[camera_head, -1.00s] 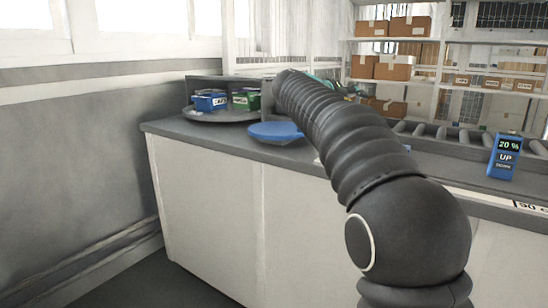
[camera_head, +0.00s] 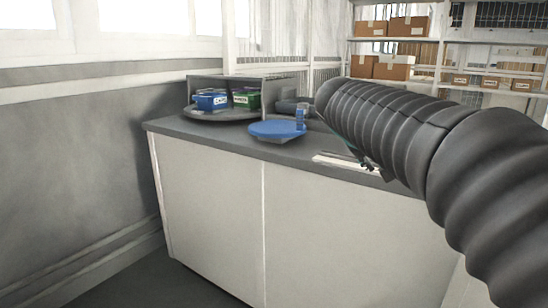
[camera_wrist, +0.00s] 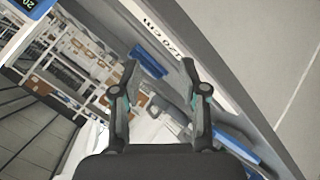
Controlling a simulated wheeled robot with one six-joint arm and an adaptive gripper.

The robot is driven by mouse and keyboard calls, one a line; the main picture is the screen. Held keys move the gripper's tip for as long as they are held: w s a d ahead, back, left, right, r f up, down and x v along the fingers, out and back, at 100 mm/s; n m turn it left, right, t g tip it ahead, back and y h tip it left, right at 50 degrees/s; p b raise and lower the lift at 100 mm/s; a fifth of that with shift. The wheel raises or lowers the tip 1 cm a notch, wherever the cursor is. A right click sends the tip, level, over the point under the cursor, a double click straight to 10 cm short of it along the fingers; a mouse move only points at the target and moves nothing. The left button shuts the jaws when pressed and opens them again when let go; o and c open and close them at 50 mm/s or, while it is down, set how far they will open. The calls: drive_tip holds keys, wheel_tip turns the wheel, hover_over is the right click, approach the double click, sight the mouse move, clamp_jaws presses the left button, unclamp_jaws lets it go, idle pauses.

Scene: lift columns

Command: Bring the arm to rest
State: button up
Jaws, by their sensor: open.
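My black ribbed arm (camera_head: 400,130) reaches across the right half of the head view. My gripper (camera_wrist: 160,75) shows in the wrist view with its two fingers apart and nothing between them. In the head view only a small part of the gripper (camera_head: 368,166) shows below the arm, above the counter by a white strip; the rest is hidden.
The grey counter (camera_head: 185,131) carries a blue round plate (camera_head: 270,129) with a small blue item (camera_head: 301,114) at its right edge. Blue (camera_head: 211,100) and green (camera_head: 246,99) boxes stand on a dark round tray. Shelves with cartons (camera_head: 393,69) stand behind.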

drive_tip(key=s+a+f+m+g+y, duration=0.1)
drive_tip(key=s+a+f+y, duration=0.2)
drive_tip(key=s+f, duration=0.8)
drive_tip(key=s+a+f+g+y, duration=0.1)
drive_tip(key=s+a+f+y, duration=0.2)
drive_tip(key=s+f, duration=0.8)
drive_tip(key=s+y, duration=0.1)
drive_tip(key=s, duration=0.5)
drive_tip(key=shift+a+m, duration=0.4)
